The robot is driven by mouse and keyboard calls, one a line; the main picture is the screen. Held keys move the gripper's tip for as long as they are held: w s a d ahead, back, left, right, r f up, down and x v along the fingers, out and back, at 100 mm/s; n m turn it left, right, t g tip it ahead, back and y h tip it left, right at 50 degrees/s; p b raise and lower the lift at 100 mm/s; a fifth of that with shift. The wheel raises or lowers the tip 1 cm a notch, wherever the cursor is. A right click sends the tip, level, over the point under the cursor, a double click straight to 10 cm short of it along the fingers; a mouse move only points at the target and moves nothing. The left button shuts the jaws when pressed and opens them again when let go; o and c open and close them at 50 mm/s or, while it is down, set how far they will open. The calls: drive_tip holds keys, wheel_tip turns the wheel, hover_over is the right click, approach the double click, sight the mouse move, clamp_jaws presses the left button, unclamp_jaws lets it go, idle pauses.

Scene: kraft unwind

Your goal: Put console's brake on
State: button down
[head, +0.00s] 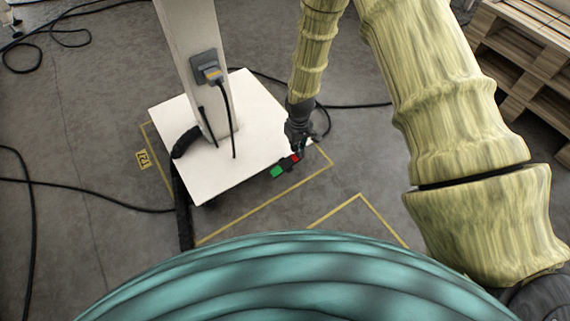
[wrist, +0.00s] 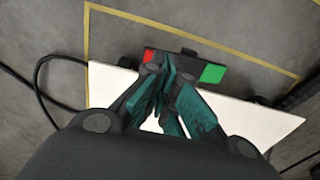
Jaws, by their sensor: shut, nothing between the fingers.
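The console has a white base plate (head: 255,115) and a pale upright column (head: 188,35); the plate also shows in the wrist view (wrist: 104,85). At its near edge in the head view is a dark bar (wrist: 182,63) with a red pad (wrist: 148,56) and a green pad (wrist: 212,73). In the head view the green pad (head: 278,172) is clear and the red pad (head: 295,158) is partly covered by my gripper (head: 299,151). My gripper (wrist: 168,78) is shut and empty, its fingertips close to the red pad. I cannot tell whether they touch.
Yellow floor lines (head: 265,210) run around the console. Black cables (head: 115,204) lie on the grey floor. A socket with a plug (head: 210,70) is on the column. Wooden pallets (head: 520,60) stand at the upper right. The floor left of the console is mostly open.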

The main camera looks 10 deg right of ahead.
drive_tip(key=shift+f+b, duration=0.45)
drive_tip(key=shift+f, duration=1.7)
idle(1.8)
drive_tip(key=shift+r, duration=0.15)
drive_tip(key=shift+r+p, duration=3.25)
drive_tip(key=shift+r, duration=0.2)
drive_tip(key=shift+f, duration=0.1)
drive_tip(key=s+f+m, duration=0.1)
drive_tip(key=s+f, duration=0.2)
drive_tip(key=s, duration=0.7)
drive_tip(key=s+f+m, duration=0.1)
drive_tip(key=s+f, duration=0.1)
drive_tip(key=s, duration=0.9)
drive_tip(key=s+d+r+m, duration=0.1)
drive_tip(key=s+d, duration=0.1)
drive_tip(key=s, duration=0.6)
drive_tip(key=s+d+r+m, duration=0.1)
drive_tip(key=s+r, duration=0.1)
drive_tip(key=s, duration=0.5)
wheel_tip(320, 180, up, 34)
drive_tip(key=p, duration=3.4)
drive_tip(key=shift+s+d, duration=0.15)
